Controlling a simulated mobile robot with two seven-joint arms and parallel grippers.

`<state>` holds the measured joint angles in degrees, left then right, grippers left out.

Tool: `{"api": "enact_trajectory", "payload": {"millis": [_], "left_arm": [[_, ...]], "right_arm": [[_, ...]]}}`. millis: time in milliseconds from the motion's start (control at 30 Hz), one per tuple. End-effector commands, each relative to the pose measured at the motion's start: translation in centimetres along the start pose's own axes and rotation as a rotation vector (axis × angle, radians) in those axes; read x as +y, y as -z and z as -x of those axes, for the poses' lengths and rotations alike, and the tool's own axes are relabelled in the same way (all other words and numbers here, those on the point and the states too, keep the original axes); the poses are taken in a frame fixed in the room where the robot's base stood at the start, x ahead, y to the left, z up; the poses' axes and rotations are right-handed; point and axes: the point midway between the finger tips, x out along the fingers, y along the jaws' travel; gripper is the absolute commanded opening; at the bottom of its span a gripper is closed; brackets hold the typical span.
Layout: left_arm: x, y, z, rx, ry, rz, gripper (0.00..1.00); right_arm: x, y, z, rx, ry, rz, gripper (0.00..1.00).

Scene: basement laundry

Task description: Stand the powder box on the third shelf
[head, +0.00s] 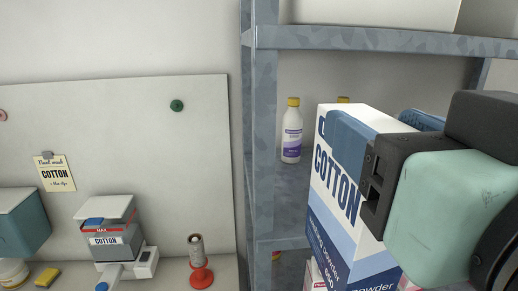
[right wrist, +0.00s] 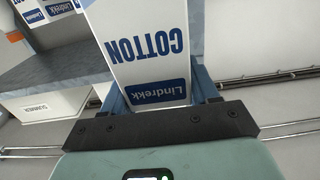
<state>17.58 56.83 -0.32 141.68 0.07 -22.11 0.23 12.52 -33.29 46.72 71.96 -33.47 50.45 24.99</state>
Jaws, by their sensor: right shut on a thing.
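The powder box (head: 338,205) is white and blue with "COTTON" on its side. My right gripper (head: 385,125) is shut on its upper part, one finger across the near face. The box is upright with a slight tilt in the head view, in front of the grey metal rack (head: 262,130). The right wrist view shows the box (right wrist: 145,45) upside down between the fingers (right wrist: 155,98). A rack shelf (head: 285,185) is partly hidden behind the box. I cannot tell which shelf is the third, or whether the box touches one. My left gripper is not in view.
A white bottle with a yellow cap (head: 292,130) stands on the shelf left of the box; another yellow cap (head: 343,100) shows behind. An upper shelf (head: 380,40) is overhead. A rack post is close left.

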Motion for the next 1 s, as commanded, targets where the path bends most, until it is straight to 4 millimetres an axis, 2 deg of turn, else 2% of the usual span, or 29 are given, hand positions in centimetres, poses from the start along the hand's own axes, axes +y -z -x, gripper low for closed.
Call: {"api": "enact_trajectory", "payload": {"millis": [167,533,800,967,1000], "left_arm": [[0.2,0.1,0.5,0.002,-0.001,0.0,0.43],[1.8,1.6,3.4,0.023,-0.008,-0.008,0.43],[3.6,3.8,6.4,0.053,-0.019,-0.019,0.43],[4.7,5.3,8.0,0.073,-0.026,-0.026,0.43],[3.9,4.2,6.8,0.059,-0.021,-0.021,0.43]], "right_arm": [[0.1,0.2,-2.3,0.002,-0.001,0.0,0.0],[0.1,0.4,-11.6,0.002,0.0,0.0,0.0],[0.1,0.6,-17.5,0.006,-0.001,0.001,0.0],[0.1,0.6,-20.0,0.009,0.0,0.0,0.0],[-0.1,-0.6,-19.6,0.004,0.002,0.002,0.0]]}}
